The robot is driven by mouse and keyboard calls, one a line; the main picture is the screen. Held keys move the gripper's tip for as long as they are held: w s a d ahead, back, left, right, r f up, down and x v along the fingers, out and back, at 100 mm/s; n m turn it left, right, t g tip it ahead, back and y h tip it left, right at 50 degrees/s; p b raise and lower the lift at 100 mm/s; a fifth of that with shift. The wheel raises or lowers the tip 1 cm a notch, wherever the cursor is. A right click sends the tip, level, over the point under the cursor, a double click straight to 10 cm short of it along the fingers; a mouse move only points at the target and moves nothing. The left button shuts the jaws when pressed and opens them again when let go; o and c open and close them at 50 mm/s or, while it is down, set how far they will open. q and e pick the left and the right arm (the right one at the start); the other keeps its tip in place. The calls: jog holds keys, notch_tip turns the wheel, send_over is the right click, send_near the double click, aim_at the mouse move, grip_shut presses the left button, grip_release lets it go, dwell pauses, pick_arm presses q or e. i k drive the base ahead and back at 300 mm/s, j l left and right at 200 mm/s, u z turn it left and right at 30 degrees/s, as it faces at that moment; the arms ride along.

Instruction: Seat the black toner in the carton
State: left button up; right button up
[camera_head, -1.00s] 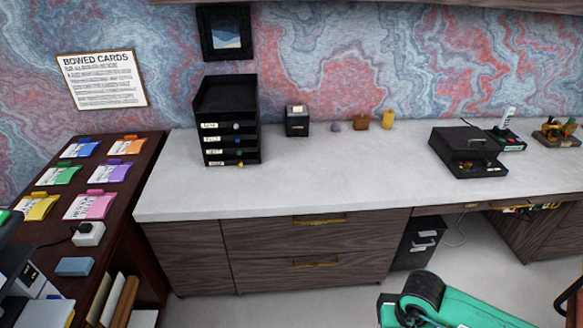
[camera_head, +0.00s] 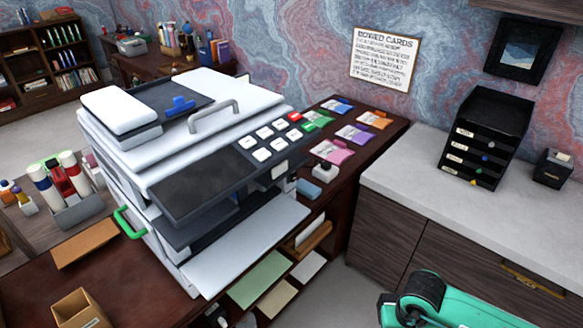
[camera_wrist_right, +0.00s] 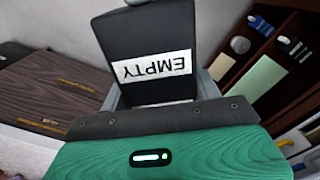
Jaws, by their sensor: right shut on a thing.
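A black block with a white label reading EMPTY upside down fills the top middle of the right wrist view; I take it for the black toner (camera_wrist_right: 145,35). My right gripper (camera_wrist_right: 160,92) is shut on it, with a grey finger on each side. An open brown cardboard box, likely the carton (camera_head: 78,310), stands at the bottom left of the head view, cut off by the frame edge. The held block and my left gripper are outside the head view.
A large white printer (camera_head: 190,150) with a green handle stands on the dark red desk. A flat brown piece (camera_head: 85,243) lies near the carton. A grey caddy (camera_head: 78,212) with tubes is at the left. Open shelves (camera_head: 260,280) sit below the printer. The white counter (camera_head: 430,190) is mostly clear.

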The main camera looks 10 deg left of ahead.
aim_at(72, 305)
jog(key=k+j+u, duration=0.15)
jog(key=u, duration=0.35)
jog(key=j+u, duration=0.25)
jog(key=u, duration=0.2)
jog(key=k+j+u, duration=0.1)
jog(key=j+u, duration=0.15)
jog(key=u, duration=0.25)
jog(key=j+u, duration=0.3)
jog(key=j, duration=0.2)
